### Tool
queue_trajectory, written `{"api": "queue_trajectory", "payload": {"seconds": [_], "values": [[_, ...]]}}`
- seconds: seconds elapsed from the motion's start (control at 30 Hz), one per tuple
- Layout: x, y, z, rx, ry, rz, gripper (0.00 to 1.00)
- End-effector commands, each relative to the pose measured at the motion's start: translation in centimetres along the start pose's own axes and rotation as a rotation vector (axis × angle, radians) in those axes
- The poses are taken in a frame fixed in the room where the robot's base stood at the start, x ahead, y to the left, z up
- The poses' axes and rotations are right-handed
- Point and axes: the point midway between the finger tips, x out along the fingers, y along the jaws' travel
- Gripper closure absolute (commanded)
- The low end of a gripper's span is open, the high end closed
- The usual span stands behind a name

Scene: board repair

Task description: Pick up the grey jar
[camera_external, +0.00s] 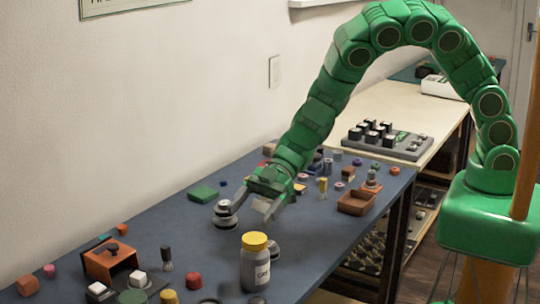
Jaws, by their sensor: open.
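A grey jar (255,270) with a yellow lid and a pale, partly readable label stands upright near the front of the blue-topped table. My gripper (249,207) is open and points down above the table, farther back than the jar and apart from it. No object shows clearly between its fingers. A stacked round item (226,215) in dark and pale layers sits at the left finger; whether they touch I cannot tell.
A round metallic piece (273,250) lies beside the jar, partly hidden. An orange holder (108,262), a brush (167,260) and a red piece (193,281) stand to the left. A brown tray (356,203) and small parts lie right and behind.

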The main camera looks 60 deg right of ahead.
Motion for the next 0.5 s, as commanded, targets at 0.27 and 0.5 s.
{"api": "queue_trajectory", "payload": {"seconds": [0.27,0.5], "values": [[2.5,-4.5,-0.2,0.011,0.067,-0.137,0.13],[4.4,-4.9,-0.5,0.009,0.071,-0.141,0.13]]}}
